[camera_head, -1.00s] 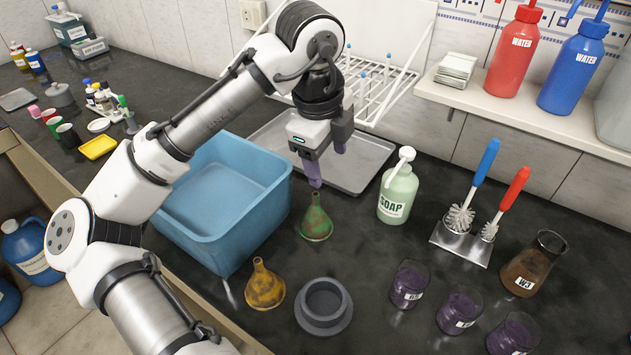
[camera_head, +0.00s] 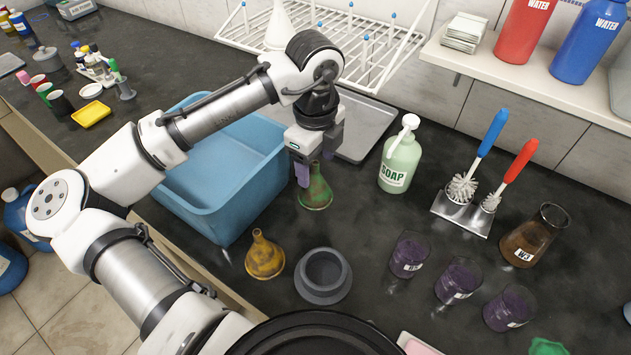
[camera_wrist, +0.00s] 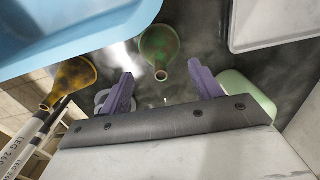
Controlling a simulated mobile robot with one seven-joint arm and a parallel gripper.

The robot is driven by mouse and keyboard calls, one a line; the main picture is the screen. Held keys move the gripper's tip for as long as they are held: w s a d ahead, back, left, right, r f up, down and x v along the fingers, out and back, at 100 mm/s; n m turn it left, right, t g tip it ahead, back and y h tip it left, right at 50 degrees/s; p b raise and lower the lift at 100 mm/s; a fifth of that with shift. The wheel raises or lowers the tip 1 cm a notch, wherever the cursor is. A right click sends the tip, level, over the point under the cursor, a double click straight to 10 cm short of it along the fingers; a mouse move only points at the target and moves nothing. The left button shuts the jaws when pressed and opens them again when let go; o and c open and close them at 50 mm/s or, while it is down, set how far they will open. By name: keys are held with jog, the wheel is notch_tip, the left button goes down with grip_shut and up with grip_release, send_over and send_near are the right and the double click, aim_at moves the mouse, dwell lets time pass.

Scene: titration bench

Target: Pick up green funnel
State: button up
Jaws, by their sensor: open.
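The green funnel (camera_head: 315,194) stands on the dark bench, wide end down and stem up, just right of the blue basin. Its green paint has brownish worn patches. My gripper (camera_head: 317,166) is open and empty, with its purple fingers down around the height of the funnel's stem. One finger shows just left of the stem in the head view. In the wrist view, the funnel (camera_wrist: 159,44) shows between and beyond the two fingertips (camera_wrist: 161,72), its stem end in line with the gap. I cannot tell whether a finger touches it.
The blue basin (camera_head: 222,218) is close on the left. A yellow funnel (camera_head: 265,258) and a grey round holder (camera_head: 323,276) stand nearer. The soap bottle (camera_head: 400,160) stands right, a metal tray (camera_head: 368,125) behind. Purple beakers (camera_head: 457,281) stand front right.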

aim_at(316, 175)
jog(key=shift+w+f+p, duration=0.15)
jog(key=shift+f+p, duration=0.25)
jog(key=shift+f, duration=1.75)
jog(key=c, duration=0.8)
